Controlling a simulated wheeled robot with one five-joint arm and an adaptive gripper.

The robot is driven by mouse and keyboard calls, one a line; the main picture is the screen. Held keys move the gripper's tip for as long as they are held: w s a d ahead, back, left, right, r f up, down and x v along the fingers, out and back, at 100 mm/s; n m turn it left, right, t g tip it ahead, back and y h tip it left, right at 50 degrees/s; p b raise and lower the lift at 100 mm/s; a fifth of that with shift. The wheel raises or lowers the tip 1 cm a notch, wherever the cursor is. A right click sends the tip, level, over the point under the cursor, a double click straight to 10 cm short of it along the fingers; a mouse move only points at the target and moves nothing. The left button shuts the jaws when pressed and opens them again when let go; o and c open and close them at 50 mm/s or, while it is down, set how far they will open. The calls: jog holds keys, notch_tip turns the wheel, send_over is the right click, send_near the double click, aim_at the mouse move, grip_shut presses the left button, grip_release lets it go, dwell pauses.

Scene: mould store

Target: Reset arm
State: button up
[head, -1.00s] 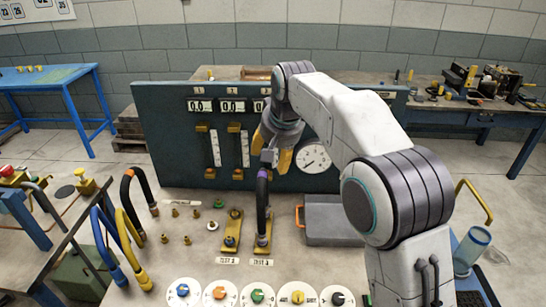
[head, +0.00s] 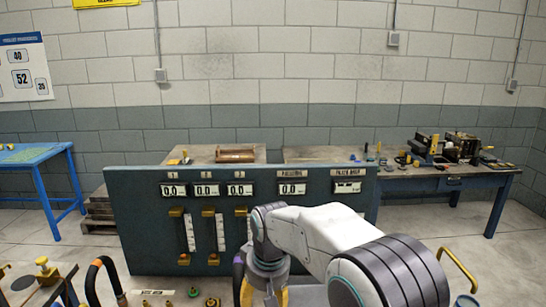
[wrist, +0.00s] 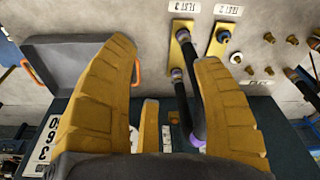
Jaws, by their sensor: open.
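My gripper shows in the wrist view (wrist: 158,100) with its yellow fingers spread wide apart and nothing held between them. In the head view my arm reaches in from the lower right, and the gripper (head: 264,292) hangs down in front of the dark panel, its fingertips cut off by the bottom edge. In the wrist view a black hose with purple collars (wrist: 190,95) runs up beside the right finger to a brass fitting plate (wrist: 182,38). It looks close to that finger; I cannot tell whether they touch.
The dark panel (head: 140,215) with displays and gauges stands behind the gripper. A workbench (head: 440,178) with machine parts is at the back right, and a blue table (head: 45,155) is at the left.

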jog(key=s+d+m, duration=0.1)
jog(key=s+d, duration=0.6)
jog(key=s, duration=0.4)
jog(key=s+d+m, duration=0.1)
jog(key=s+d, duration=0.7)
jog(key=s, duration=0.3)
jog(key=s+d+r+m+t, duration=0.2)
jog(key=s+d+r, duration=0.1)
jog(key=d+r, duration=0.1)
jog(key=shift+d+r+t+h, duration=0.3)
jog(key=shift+r+h, duration=0.1)
jog(key=shift+r, duration=0.2)
jog(key=shift+s, duration=0.1)
